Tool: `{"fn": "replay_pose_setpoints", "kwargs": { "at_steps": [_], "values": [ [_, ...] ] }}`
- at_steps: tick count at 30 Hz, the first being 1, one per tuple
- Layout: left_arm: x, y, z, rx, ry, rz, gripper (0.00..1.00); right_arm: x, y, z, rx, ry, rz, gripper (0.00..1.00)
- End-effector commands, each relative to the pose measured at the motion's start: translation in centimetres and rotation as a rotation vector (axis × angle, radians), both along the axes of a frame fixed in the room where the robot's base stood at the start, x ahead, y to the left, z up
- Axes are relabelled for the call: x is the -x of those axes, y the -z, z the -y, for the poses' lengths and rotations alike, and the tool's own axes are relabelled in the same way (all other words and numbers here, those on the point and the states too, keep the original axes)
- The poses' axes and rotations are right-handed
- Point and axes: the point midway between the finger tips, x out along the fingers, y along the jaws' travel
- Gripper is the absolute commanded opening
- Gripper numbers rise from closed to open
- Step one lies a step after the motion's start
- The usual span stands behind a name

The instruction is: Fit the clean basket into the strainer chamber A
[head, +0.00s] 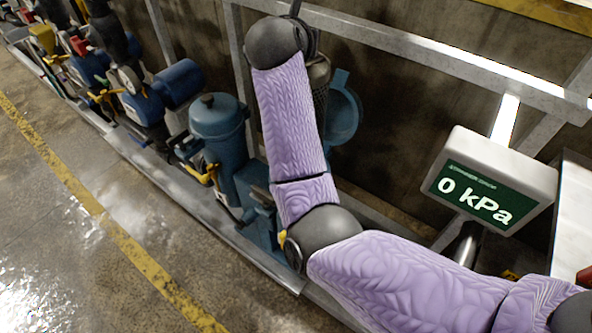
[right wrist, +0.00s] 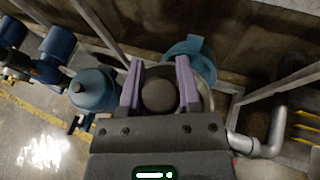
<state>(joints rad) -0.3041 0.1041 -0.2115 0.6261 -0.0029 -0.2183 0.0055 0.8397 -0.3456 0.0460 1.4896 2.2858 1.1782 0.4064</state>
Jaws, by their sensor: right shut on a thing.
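My right gripper (right wrist: 159,88) is shut on a dark round knob, seemingly the top of the basket (right wrist: 206,100), whose pale rim shows behind the fingers in the right wrist view. In the head view a grey perforated cylinder, the basket (head: 319,82), hangs upright below the wrist, partly behind my purple-sleeved arm. An open blue strainer chamber (head: 250,185) stands below, mostly hidden by the arm; I cannot read its label. Its round blue lid (head: 343,112) is swung open behind the basket and also shows in the right wrist view (right wrist: 192,52). My left gripper is not in view.
A closed blue strainer (head: 215,118) stands left of the open chamber, with yellow-handled valves (head: 205,175) nearby. A display (head: 487,190) reads 0 kPa at the right. A steel frame rail (head: 430,55) runs behind. The floor at left is clear.

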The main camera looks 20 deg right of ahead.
Motion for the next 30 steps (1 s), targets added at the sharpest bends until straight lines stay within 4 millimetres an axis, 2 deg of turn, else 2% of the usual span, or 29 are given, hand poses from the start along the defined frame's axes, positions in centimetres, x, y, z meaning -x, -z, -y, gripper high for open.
{"fn": "replay_pose_setpoints", "kwargs": {
  "at_steps": [1,8,11,15,18,23,30],
  "values": [
    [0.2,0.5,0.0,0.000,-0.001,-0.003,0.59,0.0,1.5,0.0,0.002,0.001,-0.003,0.00],
    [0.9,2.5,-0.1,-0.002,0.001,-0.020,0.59,0.1,8.2,0.1,0.003,0.000,-0.005,0.00],
    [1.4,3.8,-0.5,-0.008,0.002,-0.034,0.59,0.1,11.9,0.1,0.005,-0.001,-0.006,0.00],
    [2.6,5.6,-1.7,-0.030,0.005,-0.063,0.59,0.1,17.0,0.1,0.004,0.000,-0.007,0.00],
    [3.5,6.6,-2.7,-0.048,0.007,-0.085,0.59,0.1,19.6,0.1,0.002,-0.001,-0.005,0.00],
    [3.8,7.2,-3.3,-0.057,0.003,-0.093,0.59,0.0,21.4,0.0,0.001,0.000,0.000,0.00],
    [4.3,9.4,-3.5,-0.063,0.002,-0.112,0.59,0.0,25.9,0.0,0.002,0.000,-0.003,0.00]
  ]
}}
